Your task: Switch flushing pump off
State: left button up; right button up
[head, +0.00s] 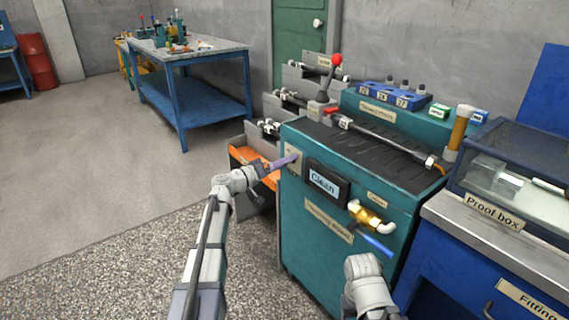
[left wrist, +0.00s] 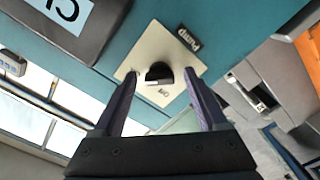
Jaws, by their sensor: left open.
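The plate also shows on the left of the teal cabinet's front (head: 293,172) in the head view. My left gripper (left wrist: 160,76) is open, its two purple fingers on either side of the knob with gaps between. In the head view the left gripper (head: 291,159) is at the plate and hides the knob.
A brass fitting with a white elbow (head: 368,215) sticks out near my right gripper. An orange bin (head: 262,165) is left of the cabinet. A red-knobbed lever (head: 335,62) and hose (head: 385,140) are on top.

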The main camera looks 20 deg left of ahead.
pick_arm(q)
jog(key=shift+c, duration=0.2)
grip_shut()
dwell(0.4)
